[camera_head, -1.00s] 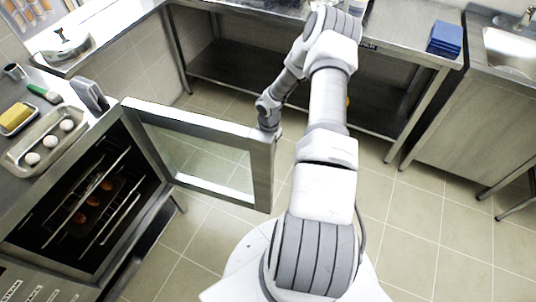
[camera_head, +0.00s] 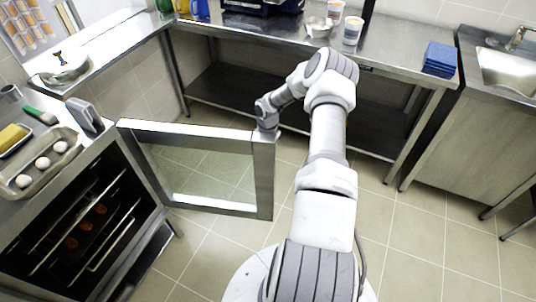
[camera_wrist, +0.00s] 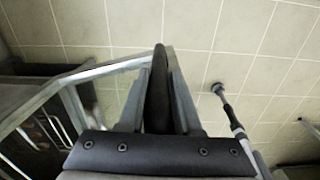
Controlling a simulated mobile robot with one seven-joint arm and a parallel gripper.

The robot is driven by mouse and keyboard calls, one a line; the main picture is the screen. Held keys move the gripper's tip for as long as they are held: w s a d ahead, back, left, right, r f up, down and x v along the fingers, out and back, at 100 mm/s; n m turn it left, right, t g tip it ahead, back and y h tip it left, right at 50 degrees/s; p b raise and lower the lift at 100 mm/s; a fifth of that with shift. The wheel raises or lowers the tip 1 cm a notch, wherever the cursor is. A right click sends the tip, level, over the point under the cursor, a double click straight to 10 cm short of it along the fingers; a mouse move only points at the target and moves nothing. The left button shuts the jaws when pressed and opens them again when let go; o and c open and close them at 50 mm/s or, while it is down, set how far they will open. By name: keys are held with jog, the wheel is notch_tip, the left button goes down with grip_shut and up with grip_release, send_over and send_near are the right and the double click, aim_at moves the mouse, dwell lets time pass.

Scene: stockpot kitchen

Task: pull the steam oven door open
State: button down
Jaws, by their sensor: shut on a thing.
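The steam oven (camera_head: 118,262) stands at the left, its dark inside showing racks and a tray with several reddish-brown round items (camera_head: 86,228). Its glass-paned steel door (camera_head: 264,178) stands wide open, swung out to the right. My gripper (camera_head: 266,128) is at the top outer corner of the door; its fingers are mostly hidden there. In the wrist view, my gripper (camera_wrist: 160,90) has its two fingers on either side of a dark upright bar, the door handle (camera_wrist: 158,85), and is shut on it. The door's frame (camera_wrist: 90,72) runs off to the left.
A tray with several eggs (camera_head: 42,163), a butter dish (camera_head: 12,140) and a green-handled tool (camera_head: 40,115) lie on the counter above the oven. A steel table (camera_head: 385,55) stands at the back, with blue cloths (camera_head: 440,58). Tiled floor (camera_head: 420,235) is clear at the right.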

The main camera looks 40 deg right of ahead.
jog(key=shift+w+a, duration=0.25)
jog(key=shift+a, duration=0.1)
jog(key=c, duration=0.7)
grip_release()
jog(key=shift+o, duration=0.2)
jog(key=shift+s+d, duration=0.1)
jog(key=shift+r, duration=0.1)
notch_tip(320, 180, up, 17)
jog(key=shift+r+p, duration=0.15)
jog(key=shift+p, duration=0.15)
